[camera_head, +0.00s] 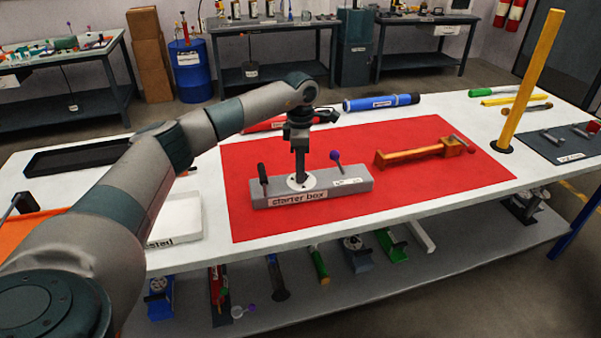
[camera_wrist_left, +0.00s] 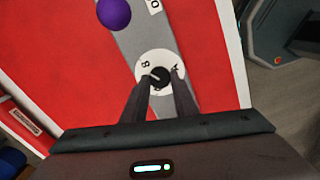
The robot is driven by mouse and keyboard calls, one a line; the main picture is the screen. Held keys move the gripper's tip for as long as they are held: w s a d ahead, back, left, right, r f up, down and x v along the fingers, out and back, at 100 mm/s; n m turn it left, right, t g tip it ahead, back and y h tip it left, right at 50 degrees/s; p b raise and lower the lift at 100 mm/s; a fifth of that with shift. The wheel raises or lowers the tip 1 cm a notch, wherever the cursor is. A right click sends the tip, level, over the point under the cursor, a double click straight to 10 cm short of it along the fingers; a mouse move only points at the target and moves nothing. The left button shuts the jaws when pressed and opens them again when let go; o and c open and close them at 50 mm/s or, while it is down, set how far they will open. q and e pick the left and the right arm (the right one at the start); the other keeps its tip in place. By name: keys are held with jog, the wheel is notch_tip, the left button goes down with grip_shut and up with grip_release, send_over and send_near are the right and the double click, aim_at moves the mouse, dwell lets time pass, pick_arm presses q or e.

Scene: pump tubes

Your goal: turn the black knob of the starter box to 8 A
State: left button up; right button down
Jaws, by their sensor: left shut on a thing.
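The grey starter box (camera_head: 347,186) lies on the red mat, with its name label on the front side. A white round dial (camera_head: 293,186) sits on its top; in the left wrist view the dial (camera_wrist_left: 152,58) shows an "8" and another mark that I cannot read surely. My left gripper (camera_head: 300,177) points straight down at the dial. In the left wrist view its fingers (camera_wrist_left: 162,79) are shut on the black knob (camera_wrist_left: 159,73) at the dial's middle. The knob is mostly hidden in the head view, and I cannot tell its exact setting. My right gripper is not in view.
A purple ball-topped lever (camera_head: 336,156) and a black upright handle (camera_head: 262,173) stand on the box either side of the dial. An orange tool (camera_head: 415,152) lies right on the red mat (camera_head: 440,195). A yellow post (camera_head: 530,80) rises at the far right.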

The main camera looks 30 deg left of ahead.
pick_arm(q)
jog(key=shift+m, duration=0.5)
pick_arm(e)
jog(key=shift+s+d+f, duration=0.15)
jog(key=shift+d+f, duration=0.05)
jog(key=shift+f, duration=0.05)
pick_arm(q)
jog(key=o, duration=1.1)
jog(key=shift+c, duration=0.2)
jog(key=shift+r, duration=0.15)
jog(key=shift+r, duration=0.6)
notch_tip(320, 180, up, 16)
jog(key=b, duration=0.2)
jog(key=shift+b, duration=0.3)
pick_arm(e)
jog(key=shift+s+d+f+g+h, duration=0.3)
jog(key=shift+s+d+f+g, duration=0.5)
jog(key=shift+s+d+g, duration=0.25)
pick_arm(q)
jog(key=shift+d+f, duration=0.1)
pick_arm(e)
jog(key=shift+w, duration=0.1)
